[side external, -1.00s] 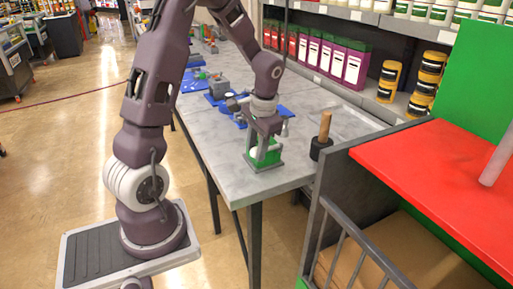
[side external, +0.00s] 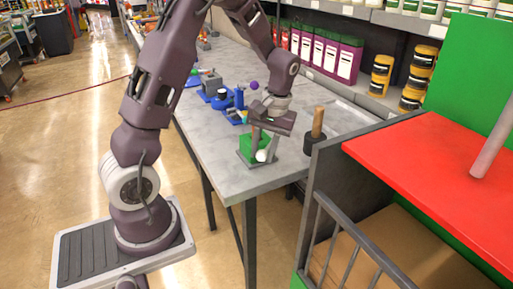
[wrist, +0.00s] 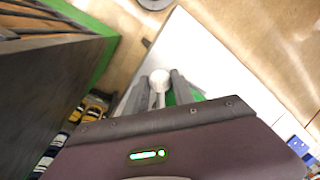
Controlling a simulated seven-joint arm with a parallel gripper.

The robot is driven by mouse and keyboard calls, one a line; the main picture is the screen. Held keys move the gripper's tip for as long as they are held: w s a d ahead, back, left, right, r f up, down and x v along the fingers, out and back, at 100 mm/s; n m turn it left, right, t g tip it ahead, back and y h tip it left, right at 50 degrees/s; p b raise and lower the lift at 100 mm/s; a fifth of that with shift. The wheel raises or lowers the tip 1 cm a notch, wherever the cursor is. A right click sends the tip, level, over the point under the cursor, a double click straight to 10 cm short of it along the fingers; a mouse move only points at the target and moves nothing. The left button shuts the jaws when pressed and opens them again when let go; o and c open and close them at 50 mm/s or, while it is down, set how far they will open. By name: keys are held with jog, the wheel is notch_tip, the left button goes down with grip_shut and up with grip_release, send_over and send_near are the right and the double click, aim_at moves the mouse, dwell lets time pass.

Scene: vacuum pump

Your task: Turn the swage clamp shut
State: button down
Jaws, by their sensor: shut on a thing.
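The swage clamp (side external: 249,146) is a green body on a grey base plate near the table's front right corner. Its handle ends in a white knob (side external: 261,156), which also shows in the wrist view (wrist: 160,77) on a light stem. My gripper (side external: 264,153) points down over the clamp, with one finger on each side of the knob end. It is shut on the clamp's handle. In the wrist view the fingers (wrist: 160,88) flank the knob. The fingers and hand hide part of the green body, so I cannot tell how far the clamp is turned.
A black pot with a wooden stick (side external: 316,139) stands close to the right. Blue parts (side external: 234,112) and a grey block (side external: 212,84) lie farther back. A red-topped bench (side external: 430,160) stands at the right. The table's front left is clear.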

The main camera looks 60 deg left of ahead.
jog(key=shift+w+d+n+g+h, duration=0.15)
jog(key=shift+w+d+n, duration=0.4)
jog(key=shift+n, duration=0.6)
jog(key=shift+w+d+n+g+h, duration=0.1)
jog(key=shift+w+d+n+h, duration=0.2)
jog(key=shift+w+n, duration=0.65)
jog(key=shift+w+d+n+g+h, duration=0.15)
jog(key=shift+w+d+n, duration=0.35)
jog(key=shift+n, duration=0.8)
jog(key=c, duration=1.1)
grip_release()
jog(key=shift+o, duration=0.2)
jog(key=v, duration=0.7)
jog(key=shift+r, duration=0.15)
